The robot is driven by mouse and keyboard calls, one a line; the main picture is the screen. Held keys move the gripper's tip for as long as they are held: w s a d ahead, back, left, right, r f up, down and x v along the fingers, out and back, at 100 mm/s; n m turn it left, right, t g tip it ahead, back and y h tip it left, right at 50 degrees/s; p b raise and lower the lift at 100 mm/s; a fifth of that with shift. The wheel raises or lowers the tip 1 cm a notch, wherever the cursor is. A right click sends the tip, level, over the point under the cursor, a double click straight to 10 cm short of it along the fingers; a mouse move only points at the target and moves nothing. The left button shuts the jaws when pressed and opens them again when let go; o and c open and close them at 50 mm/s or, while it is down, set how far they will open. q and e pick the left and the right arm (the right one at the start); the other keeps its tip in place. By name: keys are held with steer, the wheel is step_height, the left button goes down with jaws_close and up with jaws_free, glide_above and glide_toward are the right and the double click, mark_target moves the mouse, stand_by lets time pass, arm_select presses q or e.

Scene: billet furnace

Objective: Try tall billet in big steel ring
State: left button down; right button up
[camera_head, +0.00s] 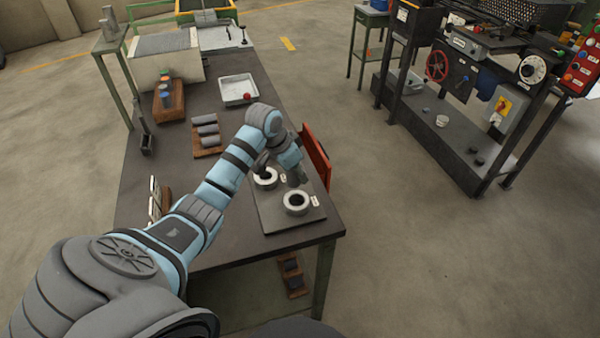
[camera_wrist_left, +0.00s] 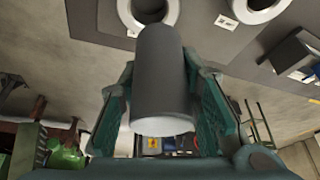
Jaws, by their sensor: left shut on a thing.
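My left gripper (camera_head: 293,177) is over the grey plate (camera_head: 276,220) at the table's near right corner. In the wrist view the left gripper (camera_wrist_left: 160,75) is shut on a dark grey cylindrical billet (camera_wrist_left: 162,85) with a paler end face. Two pale steel rings lie on the plate: a near ring (camera_head: 297,203) and a far ring (camera_head: 264,181), partly covered by my arm. In the wrist view one ring (camera_wrist_left: 170,12) is partly behind the billet, and another ring (camera_wrist_left: 258,10) is apart from it. I cannot tell which is bigger. My right gripper is not in view.
A wooden rack (camera_head: 207,152) with several grey billets stands behind the plate. A white tray (camera_head: 238,90) with a red knob or ball lies farther back. A red panel (camera_head: 316,157) stands at the table's right edge. The dark table (camera_head: 175,205) has bare room left of my arm.

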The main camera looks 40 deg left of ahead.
mark_target(299, 184)
arm_select(q)
steer(key=m, duration=0.1)
steer(key=d+m+h, duration=0.1)
steer(key=m, duration=0.1)
steer(key=shift+d, duration=0.1)
steer(key=shift+m, duration=0.5)
step_height(299, 184, down, 6)
steer(key=b, duration=0.6)
steer(key=shift+d+r, duration=0.15)
steer(key=shift+r, duration=0.1)
steer(key=shift+r, duration=0.15)
steer(key=shift+s+p, duration=0.1)
steer(key=shift+p, duration=0.35)
steer(key=shift+f, duration=0.55)
steer(key=shift+s+f+g, duration=0.15)
steer(key=shift+f+g, duration=0.05)
steer(key=shift+g, duration=0.1)
stand_by(0.5)
